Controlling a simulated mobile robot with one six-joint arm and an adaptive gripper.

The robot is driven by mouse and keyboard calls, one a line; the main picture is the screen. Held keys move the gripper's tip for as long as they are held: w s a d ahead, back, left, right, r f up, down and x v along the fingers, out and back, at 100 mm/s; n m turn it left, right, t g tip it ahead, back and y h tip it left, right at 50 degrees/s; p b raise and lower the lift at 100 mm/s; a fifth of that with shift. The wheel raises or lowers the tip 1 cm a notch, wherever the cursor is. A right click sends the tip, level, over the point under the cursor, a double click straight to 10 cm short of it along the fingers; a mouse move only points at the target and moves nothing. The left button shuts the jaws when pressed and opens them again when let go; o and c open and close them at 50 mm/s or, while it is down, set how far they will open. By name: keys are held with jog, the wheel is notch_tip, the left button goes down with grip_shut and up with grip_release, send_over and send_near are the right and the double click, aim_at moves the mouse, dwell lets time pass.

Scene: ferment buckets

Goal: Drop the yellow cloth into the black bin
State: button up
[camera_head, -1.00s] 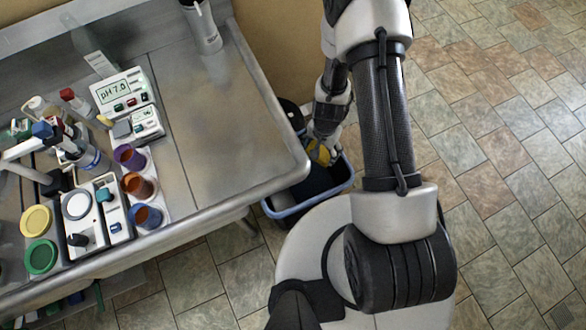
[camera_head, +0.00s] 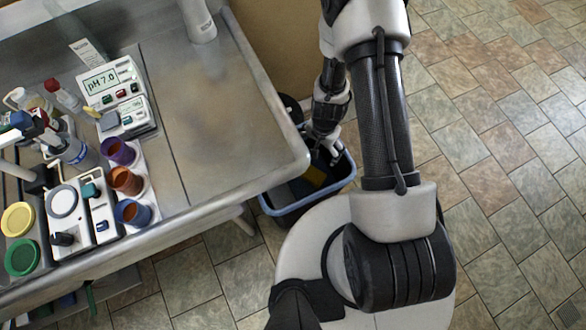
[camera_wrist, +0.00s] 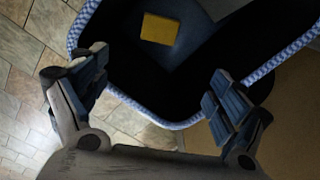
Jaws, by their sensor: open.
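The yellow cloth (camera_wrist: 160,29) lies inside the bin, well below my fingers in the wrist view. The bin (camera_head: 308,203) has a dark inside and a light blue rim, and stands on the floor beside the table. Its rim also crosses the wrist view (camera_wrist: 178,125). My gripper (camera_wrist: 157,98) is open and empty, with its fingers wide apart above the bin's near rim. In the head view my gripper is partly hidden by my own arm.
A metal table (camera_head: 215,110) stands left of the bin, its rounded corner close to the rim. It holds a pH meter (camera_head: 107,80), coloured cups (camera_head: 125,181) and a white bottle (camera_head: 199,22). Tiled floor (camera_head: 490,120) lies open to the right.

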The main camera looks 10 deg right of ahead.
jog(key=shift+o, duration=0.4)
jog(key=shift+r, duration=0.1)
notch_tip(320, 180, up, 12)
dwell(0.6)
